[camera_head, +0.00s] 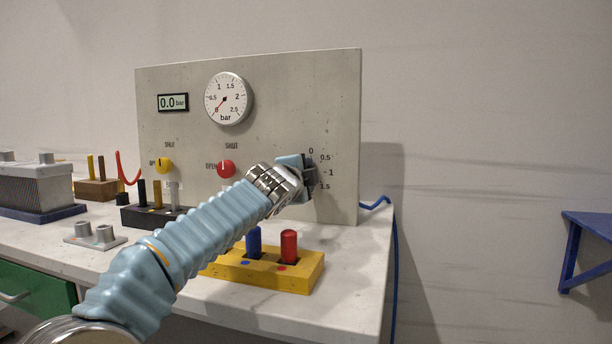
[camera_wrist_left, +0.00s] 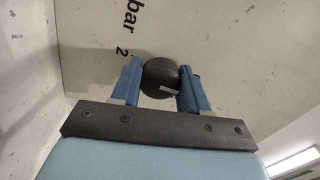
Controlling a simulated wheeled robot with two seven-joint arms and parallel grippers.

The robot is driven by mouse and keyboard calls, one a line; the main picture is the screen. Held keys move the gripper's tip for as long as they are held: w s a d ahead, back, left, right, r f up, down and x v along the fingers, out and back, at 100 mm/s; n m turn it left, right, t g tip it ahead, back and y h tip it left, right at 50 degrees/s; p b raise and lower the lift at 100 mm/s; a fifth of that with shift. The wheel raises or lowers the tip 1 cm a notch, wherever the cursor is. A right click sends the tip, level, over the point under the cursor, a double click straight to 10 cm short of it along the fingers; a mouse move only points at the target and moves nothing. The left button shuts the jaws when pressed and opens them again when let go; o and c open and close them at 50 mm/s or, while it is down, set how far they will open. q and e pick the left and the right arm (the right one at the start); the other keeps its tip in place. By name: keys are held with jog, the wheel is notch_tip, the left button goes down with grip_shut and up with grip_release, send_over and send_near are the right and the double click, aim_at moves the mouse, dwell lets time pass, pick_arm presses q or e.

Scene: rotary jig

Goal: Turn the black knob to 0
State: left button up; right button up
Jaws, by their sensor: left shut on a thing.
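The black knob (camera_wrist_left: 160,77) sits on the grey panel (camera_head: 290,90), between the two blue fingers of my left gripper (camera_wrist_left: 161,88) in the left wrist view. The gripper is shut on it from both sides. A light pointer mark shows on the knob's face. In the head view my left gripper (camera_head: 304,175) covers most of the knob, in front of a printed scale reading 0, 0.5, 1 and 1.5. I cannot tell which number the pointer faces. The round gauge (camera_head: 228,98) has its needle near 0, and the display (camera_head: 173,102) reads 0.0 bar. My right gripper is out of view.
A yellow knob (camera_head: 164,166) and a red knob (camera_head: 226,169) are on the panel left of my gripper. A yellow block (camera_head: 309,271) with blue and red pegs stands below my arm. A blue hose (camera_head: 375,203) runs behind the panel's right edge.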

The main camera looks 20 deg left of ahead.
pick_arm(q)
jog(key=shift+f, duration=0.1)
jog(key=o, duration=1)
jog(key=shift+a, duration=0.1)
jog(key=shift+o, duration=0.2)
jog(key=s+b, duration=0.4)
jog(key=s, duration=0.9)
jog(key=shift+s+a+r, duration=0.25)
jog(key=shift+s+r, duration=0.05)
jog(key=shift+s, duration=0.1)
